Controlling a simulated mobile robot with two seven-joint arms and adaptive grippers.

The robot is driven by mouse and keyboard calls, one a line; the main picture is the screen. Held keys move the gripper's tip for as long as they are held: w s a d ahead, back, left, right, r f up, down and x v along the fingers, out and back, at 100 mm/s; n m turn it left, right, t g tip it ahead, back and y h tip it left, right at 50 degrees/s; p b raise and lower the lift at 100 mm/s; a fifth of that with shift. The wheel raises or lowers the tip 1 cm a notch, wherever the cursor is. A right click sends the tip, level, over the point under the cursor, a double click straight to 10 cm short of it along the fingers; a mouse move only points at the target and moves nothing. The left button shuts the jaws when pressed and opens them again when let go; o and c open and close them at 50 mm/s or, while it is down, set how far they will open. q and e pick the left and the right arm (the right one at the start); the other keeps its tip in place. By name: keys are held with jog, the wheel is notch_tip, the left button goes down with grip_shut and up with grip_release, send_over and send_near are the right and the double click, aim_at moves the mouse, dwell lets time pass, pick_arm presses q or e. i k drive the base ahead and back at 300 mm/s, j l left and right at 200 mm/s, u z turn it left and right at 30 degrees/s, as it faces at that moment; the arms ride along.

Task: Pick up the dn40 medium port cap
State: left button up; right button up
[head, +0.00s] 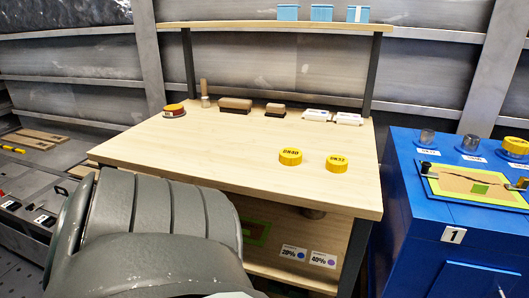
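The yellow round cap marked DN40 (290,157) lies on the wooden workbench (225,160), right of the middle. A slightly smaller yellow cap marked DN32 (336,164) lies just to its right, apart from it. Neither gripper is in view. A large grey link of my own arm fills the lower left and hides the front left part of the bench.
An orange-red button (174,109), brushes (235,104) and white packs (317,115) stand along the bench's back. A shelf (270,24) with blue boxes (288,12) is above. A blue cabinet (410,230) with fittings stands to the right. The bench's middle is clear.

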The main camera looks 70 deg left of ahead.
aim_at(289, 156)
jog(key=k+j, duration=0.75)
jog(key=j, duration=0.1)
